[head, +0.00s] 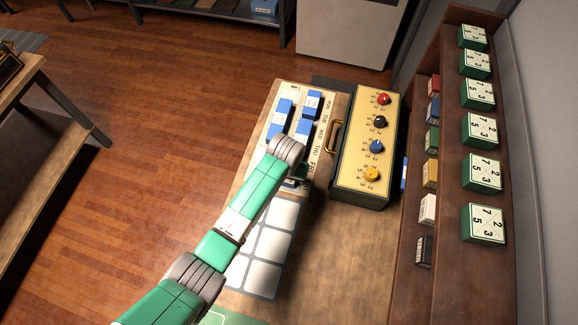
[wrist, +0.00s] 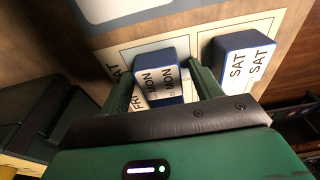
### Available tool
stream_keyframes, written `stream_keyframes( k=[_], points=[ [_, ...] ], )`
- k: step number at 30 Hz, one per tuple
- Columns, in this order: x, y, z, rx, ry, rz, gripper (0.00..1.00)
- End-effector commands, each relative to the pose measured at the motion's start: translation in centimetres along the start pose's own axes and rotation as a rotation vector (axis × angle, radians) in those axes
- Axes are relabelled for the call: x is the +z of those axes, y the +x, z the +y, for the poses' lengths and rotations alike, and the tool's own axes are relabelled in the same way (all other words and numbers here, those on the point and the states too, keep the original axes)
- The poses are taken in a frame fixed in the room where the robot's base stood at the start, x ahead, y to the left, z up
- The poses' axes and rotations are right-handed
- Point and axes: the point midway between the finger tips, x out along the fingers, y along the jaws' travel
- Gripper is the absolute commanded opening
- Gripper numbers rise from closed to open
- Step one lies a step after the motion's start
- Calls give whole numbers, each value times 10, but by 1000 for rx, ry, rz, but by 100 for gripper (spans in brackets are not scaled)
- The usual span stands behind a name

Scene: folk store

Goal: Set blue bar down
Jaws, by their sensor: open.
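A blue bar with a white face marked MON (wrist: 160,78) lies on the cream day board (wrist: 125,50), beside a printed FRI label. My gripper (wrist: 160,70) is open, with one green finger on either side of this bar. The wrist view does not show clearly whether the fingers touch it. A second blue bar marked SAT (wrist: 244,62) lies to its right, just outside the right finger. In the head view my arm's end hides most of the board's near end (head: 257,163). Several other blue bars (head: 313,103) lie farther along the board.
A green and tan box (head: 352,160) with coloured knobs and a brass handle (head: 334,137) stands close to the board's right. A card with pale squares (head: 263,246) lies at the near side. A shelf of small boxes (head: 440,255) stands farther right.

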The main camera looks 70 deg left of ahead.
Motion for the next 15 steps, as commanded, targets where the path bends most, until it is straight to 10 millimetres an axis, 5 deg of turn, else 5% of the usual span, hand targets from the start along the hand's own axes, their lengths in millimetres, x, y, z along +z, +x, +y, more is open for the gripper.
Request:
stream_keyframes(
  k=[5, 15],
  points=[
    [-1, -11, 0, 1, 0, 2, 64],
    [-2, -94, 1, 2, 1, 4, 64]
  ],
)
